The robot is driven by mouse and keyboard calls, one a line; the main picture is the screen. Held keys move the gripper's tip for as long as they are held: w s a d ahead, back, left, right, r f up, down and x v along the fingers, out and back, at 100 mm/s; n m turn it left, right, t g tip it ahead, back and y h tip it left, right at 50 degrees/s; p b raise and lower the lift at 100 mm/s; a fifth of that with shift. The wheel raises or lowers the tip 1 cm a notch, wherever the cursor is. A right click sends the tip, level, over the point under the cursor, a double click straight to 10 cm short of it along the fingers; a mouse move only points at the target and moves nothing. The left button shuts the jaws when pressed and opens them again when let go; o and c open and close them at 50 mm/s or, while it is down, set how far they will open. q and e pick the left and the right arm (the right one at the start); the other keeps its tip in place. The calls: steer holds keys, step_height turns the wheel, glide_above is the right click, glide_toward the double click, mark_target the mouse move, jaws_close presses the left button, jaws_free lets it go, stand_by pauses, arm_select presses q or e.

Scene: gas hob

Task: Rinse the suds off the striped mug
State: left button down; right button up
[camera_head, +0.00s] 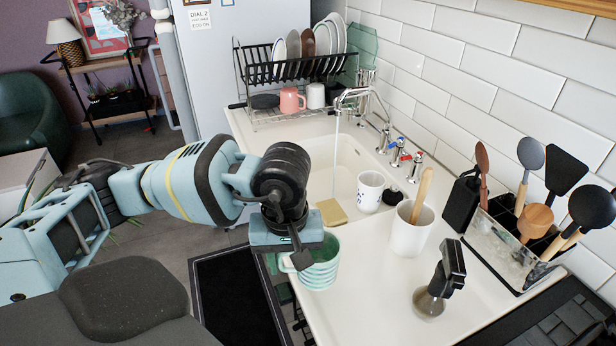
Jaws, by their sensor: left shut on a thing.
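The striped mug (322,272), teal and white, is at the front left edge of the white counter. My left gripper (298,257) is shut on it at its left side, where the handle shows. I cannot tell whether the mug touches the counter, and I cannot make out suds on it. The tap (356,93) is running. A thin stream of water (335,150) falls into the white sink (345,165), farther back than the mug. My right gripper is out of view.
A sponge (332,212), a dotted white mug (370,191) and a white pot (409,232) with a wooden handle stand between mug and wall. A dish rack (290,75) stands behind the sink.

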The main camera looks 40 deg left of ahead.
mark_target(333, 242)
arm_select(q)
steer(key=w+d+r+m, duration=0.1)
steer(key=m, duration=0.1)
steer(key=w+d+r+m, duration=0.1)
steer(key=w+d+m, duration=0.2)
steer(key=m, duration=0.1)
steer(key=shift+w+d+r+m, duration=0.25)
steer(key=shift+w+r+m, duration=0.05)
steer(key=shift+w+r, duration=0.1)
steer(key=shift+w+d+r+m, duration=0.35)
steer(key=shift+w+d+m, duration=0.1)
steer(key=shift+m, duration=0.45)
steer(key=shift+a, duration=0.1)
